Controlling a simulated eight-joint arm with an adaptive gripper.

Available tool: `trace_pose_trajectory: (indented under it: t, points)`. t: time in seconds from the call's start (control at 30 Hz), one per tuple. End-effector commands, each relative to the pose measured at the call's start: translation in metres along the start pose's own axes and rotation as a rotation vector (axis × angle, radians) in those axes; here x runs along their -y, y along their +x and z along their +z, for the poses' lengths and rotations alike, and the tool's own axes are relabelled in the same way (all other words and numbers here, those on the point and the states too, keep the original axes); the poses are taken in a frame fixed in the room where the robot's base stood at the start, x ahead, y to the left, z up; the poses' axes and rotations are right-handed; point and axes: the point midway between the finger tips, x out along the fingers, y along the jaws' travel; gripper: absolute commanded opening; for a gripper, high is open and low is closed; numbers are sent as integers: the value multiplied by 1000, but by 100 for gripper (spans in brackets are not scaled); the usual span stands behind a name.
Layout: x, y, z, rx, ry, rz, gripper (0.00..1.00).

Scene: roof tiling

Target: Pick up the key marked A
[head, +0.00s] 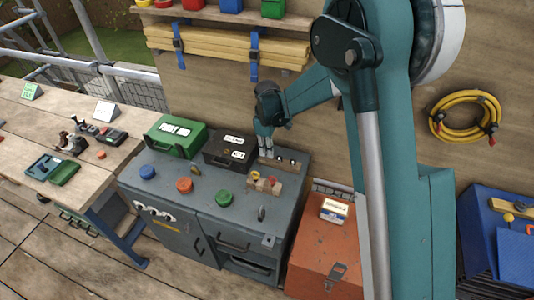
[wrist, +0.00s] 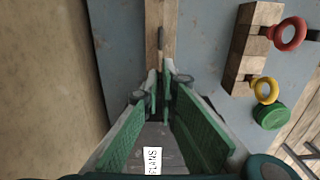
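My gripper (head: 266,155) points down at the back of the grey cabinet, at the left end of a small wooden rack (head: 292,163) with small dark tops in it. In the wrist view my gripper (wrist: 160,85) has its green fingers a little apart, over the wooden strip of that rack (wrist: 153,15). A small grey piece (wrist: 161,40) stands at the strip just beyond the fingertips. It may be a key; no letter A is readable. A second wooden block (head: 262,184) holds a red ring (wrist: 291,33) and a yellow ring (wrist: 265,90), to the right in the wrist view.
A black case (head: 229,150) and a green case (head: 174,137) stand left of my gripper. Blue (head: 147,172), orange (head: 184,185) and green (head: 224,198) knobs sit on the cabinet top (head: 205,205). The wooden wall (head: 215,75) is close behind.

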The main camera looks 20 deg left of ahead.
Motion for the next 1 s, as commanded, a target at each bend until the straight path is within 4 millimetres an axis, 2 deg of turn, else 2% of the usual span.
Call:
trace_pose_trajectory:
  t: [0.2,0.37,0.8,1.0]
  points:
    - [1,-22,3,0,1,0,0]
    - [6,-20,31,0,2,0,0]
    - [25,-20,126,0,3,0,0]
    - [31,-20,157,0,1,0,0]
